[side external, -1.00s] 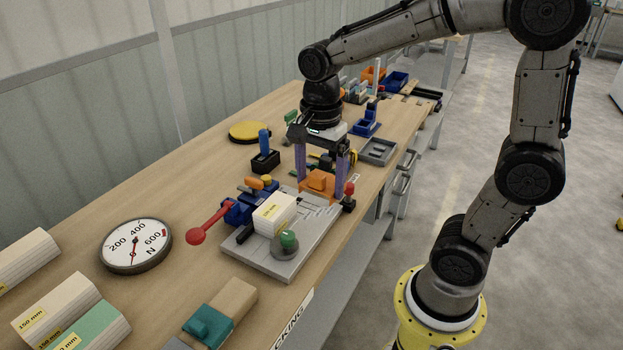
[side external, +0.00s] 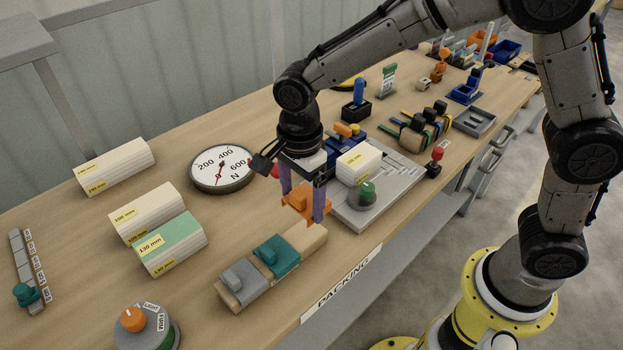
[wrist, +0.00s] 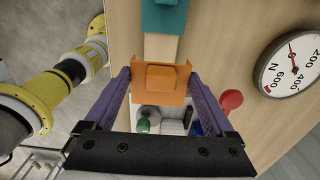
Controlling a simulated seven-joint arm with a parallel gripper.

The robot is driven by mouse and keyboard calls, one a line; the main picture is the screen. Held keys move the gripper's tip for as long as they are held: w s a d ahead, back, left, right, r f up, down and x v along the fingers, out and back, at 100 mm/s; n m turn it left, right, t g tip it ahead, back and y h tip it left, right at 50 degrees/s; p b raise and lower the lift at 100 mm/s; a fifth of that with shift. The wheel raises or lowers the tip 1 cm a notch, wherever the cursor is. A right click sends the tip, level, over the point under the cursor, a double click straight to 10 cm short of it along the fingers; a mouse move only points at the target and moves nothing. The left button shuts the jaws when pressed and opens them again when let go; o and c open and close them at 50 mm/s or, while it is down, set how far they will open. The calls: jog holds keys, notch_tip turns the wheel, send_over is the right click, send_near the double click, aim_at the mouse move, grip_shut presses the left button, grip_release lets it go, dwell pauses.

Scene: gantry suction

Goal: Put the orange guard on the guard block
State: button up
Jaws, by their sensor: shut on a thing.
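The orange guard (side external: 298,198) is held between the two purple fingers of my gripper (side external: 304,208). In the wrist view the guard (wrist: 161,82) spans the gap between the fingers, with its raised middle facing the camera. The guard block (side external: 312,240) looks like the long wooden block lying on the bench. A grey guard (side external: 240,280) and a teal guard (side external: 277,254) sit over it, and its end nearest my gripper is bare. The orange guard is above and near this bare end; I cannot tell the exact gap. The wrist view shows bare wood (wrist: 161,46) just beyond the guard.
A grey fixture plate (side external: 400,190) with a white labelled block (side external: 359,163) and a green knob (side external: 366,192) stands right beside my gripper. A round gauge (side external: 222,168) lies to the left. Stepped blocks (side external: 160,215) lie farther left. The bench front is close to the wooden block.

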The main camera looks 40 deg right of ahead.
dwell(0.3)
send_over(303, 234)
jog(key=shift+f, duration=2.9)
jog(key=shift+f, duration=1.6)
jog(key=o, duration=1)
notch_tip(303, 234, up, 14)
jog(key=shift+f, duration=0.1)
